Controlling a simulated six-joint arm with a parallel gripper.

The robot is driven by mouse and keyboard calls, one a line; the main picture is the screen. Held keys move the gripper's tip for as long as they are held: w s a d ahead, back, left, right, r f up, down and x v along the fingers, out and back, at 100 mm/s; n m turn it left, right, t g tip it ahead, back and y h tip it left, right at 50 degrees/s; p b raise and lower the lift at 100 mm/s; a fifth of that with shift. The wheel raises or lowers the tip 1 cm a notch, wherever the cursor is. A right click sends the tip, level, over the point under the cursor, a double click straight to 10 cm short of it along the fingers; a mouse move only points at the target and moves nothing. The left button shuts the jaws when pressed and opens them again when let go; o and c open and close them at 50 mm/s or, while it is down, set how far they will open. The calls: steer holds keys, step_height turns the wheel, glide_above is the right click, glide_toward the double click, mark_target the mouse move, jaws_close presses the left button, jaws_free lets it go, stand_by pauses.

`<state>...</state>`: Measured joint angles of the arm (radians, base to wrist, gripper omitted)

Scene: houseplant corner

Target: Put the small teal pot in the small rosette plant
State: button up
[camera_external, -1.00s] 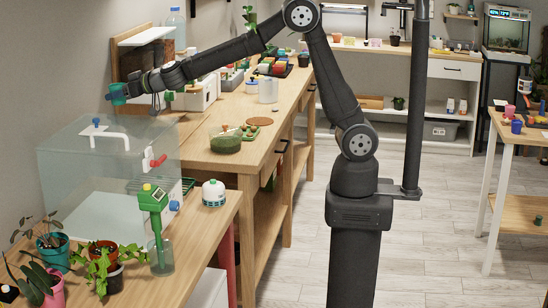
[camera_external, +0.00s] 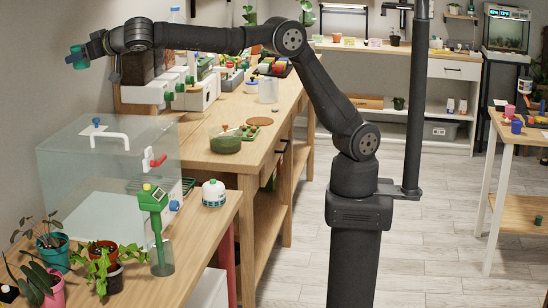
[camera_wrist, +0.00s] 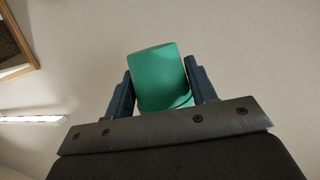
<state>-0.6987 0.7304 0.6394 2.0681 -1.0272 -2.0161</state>
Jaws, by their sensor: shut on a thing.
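My gripper (camera_external: 84,52) is shut on the small teal pot (camera_wrist: 158,76). In the wrist view the pot sits between the two dark blue fingers, tilted, with plain wall behind it. In the outside view the gripper and pot (camera_external: 76,60) are at the upper left, high above the clear box and apart from everything. Potted plants stand at the lower left of the near bench, but I cannot tell which, if any, is the small rosette plant.
A clear lidded box (camera_external: 75,175) with a white handle stands below the gripper. The air around the gripper is free.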

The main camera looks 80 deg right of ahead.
steer(key=s+a+f, duration=0.4)
steer(key=a+f, duration=0.4)
steer(key=a, duration=0.5)
steer(key=n+y, duration=0.2)
steer(key=y, duration=0.1)
glide_above(104, 254)
step_height(104, 254, down, 22)
steer(key=shift+r, duration=0.25)
steer(key=shift+f, duration=2.55)
steer(key=shift+f, duration=0.15)
steer(key=o, duration=1)
steer(key=shift+c, duration=0.2)
